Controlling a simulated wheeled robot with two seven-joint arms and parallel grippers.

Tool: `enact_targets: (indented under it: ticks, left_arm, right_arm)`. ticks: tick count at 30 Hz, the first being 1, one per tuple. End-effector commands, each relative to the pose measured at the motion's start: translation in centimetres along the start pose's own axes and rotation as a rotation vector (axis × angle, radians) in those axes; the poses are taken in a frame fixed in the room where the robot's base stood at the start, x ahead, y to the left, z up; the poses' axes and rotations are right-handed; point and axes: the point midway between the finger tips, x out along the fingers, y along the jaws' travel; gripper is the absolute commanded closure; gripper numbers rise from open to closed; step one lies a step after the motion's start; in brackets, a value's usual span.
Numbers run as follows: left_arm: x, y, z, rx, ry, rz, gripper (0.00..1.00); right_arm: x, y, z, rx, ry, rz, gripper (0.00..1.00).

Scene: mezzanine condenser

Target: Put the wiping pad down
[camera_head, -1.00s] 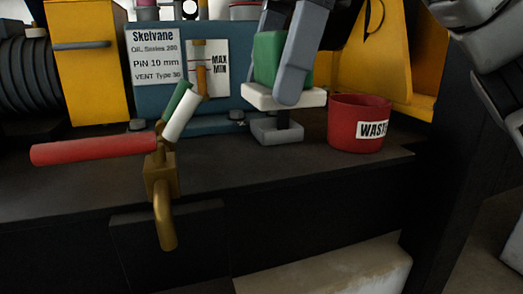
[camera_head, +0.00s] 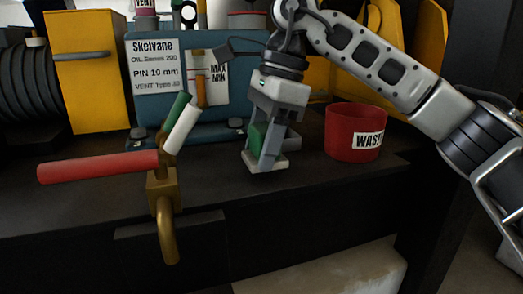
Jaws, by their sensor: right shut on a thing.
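The wiping pad, with a green grip block (camera_head: 257,136) and a white pad face (camera_head: 252,161) below, is between the fingers of my right gripper (camera_head: 266,158). The gripper points down and is shut on the green block. The pad is upright and low over the dark bench top (camera_head: 310,184), between the valve and the red bin. Its underside is at or very near the surface; I cannot tell whether it touches. The fingers hide part of the pad. My left gripper is not in view.
A red waste bin (camera_head: 345,136) stands right of the pad. A brass valve (camera_head: 160,190) with a red handle (camera_head: 98,167) sticks out at the bench's front edge, left. The blue Skelvane unit (camera_head: 145,112) and yellow housing (camera_head: 88,85) stand behind. Bare bench shows in front of the pad.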

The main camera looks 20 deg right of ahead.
Motion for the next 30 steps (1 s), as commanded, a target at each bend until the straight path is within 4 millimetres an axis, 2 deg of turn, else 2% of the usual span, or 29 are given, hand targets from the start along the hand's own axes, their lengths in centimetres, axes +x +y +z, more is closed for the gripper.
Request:
enact_targets:
  ticks: [3,15,16,18,26,30]
  left_arm:
    - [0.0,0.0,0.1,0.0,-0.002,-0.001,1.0]
    - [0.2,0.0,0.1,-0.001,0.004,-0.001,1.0]
    - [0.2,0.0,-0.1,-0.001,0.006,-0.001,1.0]
    - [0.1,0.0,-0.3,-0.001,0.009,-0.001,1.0]
    - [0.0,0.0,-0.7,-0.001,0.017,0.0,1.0]
    - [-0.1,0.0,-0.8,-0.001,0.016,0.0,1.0]
  right_arm:
    - [1.6,0.1,-0.5,0.001,0.001,0.0,0.71]
    - [2.2,0.1,-0.6,0.001,0.0,-0.001,0.71]
    - [2.2,0.1,-0.6,0.001,0.0,-0.001,0.41]
    - [2.1,0.1,-0.6,0.001,0.0,0.0,0.24]
    - [2.1,0.1,-0.6,0.001,0.0,0.0,0.24]
    - [1.2,0.1,-0.4,0.001,0.0,-0.003,0.24]
